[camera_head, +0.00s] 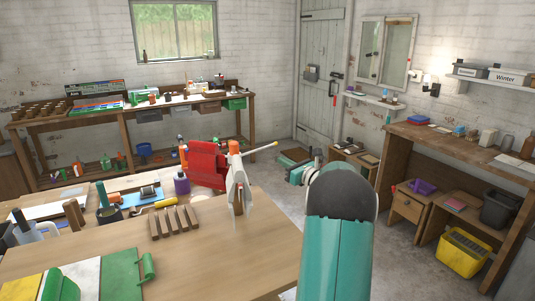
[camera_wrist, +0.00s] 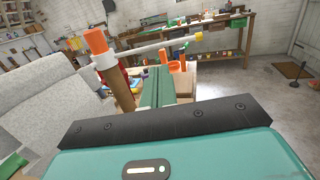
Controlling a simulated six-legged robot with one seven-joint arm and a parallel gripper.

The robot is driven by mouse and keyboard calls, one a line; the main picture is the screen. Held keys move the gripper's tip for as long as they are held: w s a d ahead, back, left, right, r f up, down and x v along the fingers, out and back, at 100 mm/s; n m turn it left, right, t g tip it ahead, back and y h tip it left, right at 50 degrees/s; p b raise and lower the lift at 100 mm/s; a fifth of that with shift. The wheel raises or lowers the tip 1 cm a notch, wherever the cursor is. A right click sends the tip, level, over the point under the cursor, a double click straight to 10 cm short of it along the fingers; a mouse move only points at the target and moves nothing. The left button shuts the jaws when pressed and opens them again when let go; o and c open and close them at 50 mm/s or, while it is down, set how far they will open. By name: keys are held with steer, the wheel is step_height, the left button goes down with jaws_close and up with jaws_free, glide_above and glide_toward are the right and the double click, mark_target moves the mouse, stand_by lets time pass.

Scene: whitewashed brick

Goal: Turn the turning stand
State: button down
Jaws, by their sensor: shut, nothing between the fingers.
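The turning stand (camera_head: 238,190) stands on the wooden bench in the head view, with pale grey slanted panels, an orange cap on its post and a thin pale rod ending in a yellow tip at right. In the wrist view its brown post (camera_wrist: 119,90) and orange cap are at left, and the rod reaches right beyond my fingers. Grey panels fill the left edge there. My gripper (camera_wrist: 160,72) is shut and empty, its green fingers just right of the post in that picture; contact is unclear. In the head view my arm hides most of the gripper.
A red object (camera_head: 207,163) is directly behind the stand. A slotted wooden rack (camera_head: 175,222), a purple bottle (camera_head: 181,183) and a yellow-handled tool (camera_head: 157,205) lie left of it. Floor is open right of my arm.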

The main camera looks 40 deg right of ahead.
steer(key=w, duration=0.9)
steer(key=shift+d+r, duration=0.3)
steer(key=shift+d, duration=0.15)
